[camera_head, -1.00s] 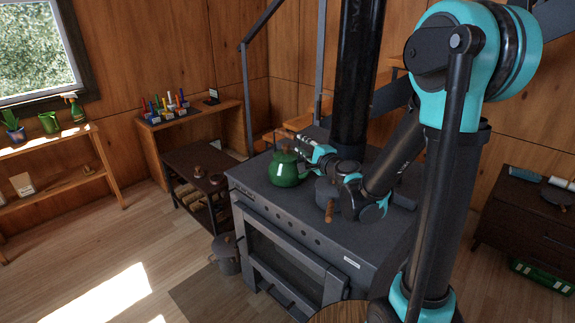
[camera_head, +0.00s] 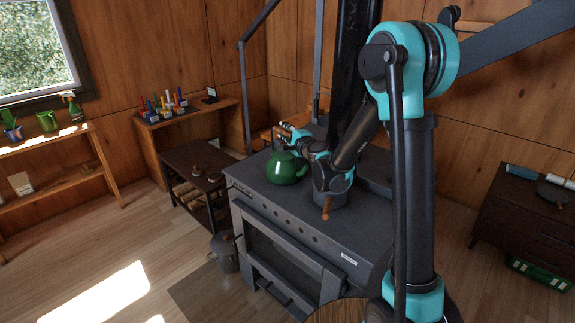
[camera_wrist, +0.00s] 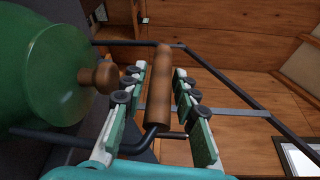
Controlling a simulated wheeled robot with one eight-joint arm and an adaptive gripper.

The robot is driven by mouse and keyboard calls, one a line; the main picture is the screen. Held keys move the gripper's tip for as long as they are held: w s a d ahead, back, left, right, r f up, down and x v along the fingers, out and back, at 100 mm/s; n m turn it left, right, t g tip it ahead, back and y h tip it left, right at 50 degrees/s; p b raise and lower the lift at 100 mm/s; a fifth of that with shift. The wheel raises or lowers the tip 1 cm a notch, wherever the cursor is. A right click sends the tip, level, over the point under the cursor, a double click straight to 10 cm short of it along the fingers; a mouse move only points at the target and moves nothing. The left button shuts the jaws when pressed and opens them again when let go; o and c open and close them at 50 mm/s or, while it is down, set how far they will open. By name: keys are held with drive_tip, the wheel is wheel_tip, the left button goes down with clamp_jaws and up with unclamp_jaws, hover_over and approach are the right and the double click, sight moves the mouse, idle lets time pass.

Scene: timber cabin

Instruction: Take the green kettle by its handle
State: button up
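The green kettle (camera_head: 286,168) stands on the dark stove top, near its left corner. In the wrist view its green body (camera_wrist: 45,60) and round wooden lid knob (camera_wrist: 99,78) fill the left side. Its wooden handle (camera_wrist: 160,88) on a dark wire bail lies between the two fingers of my gripper (camera_wrist: 158,95). The fingers are apart, with a visible gap on both sides of the handle. In the head view my gripper (camera_head: 290,134) is at the kettle's top, and the fingers are small there.
The stove (camera_head: 330,225) has a pot with a wooden handle (camera_head: 326,208) just right of the kettle, under my arm. A black stovepipe (camera_head: 350,60) rises behind. A low dark table (camera_head: 195,170) stands to the left.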

drive_tip(key=shift+w+a, duration=0.35)
drive_tip(key=shift+w, duration=0.2)
drive_tip(key=shift+c, duration=0.4)
clamp_jaws()
drive_tip(key=shift+r, duration=0.15)
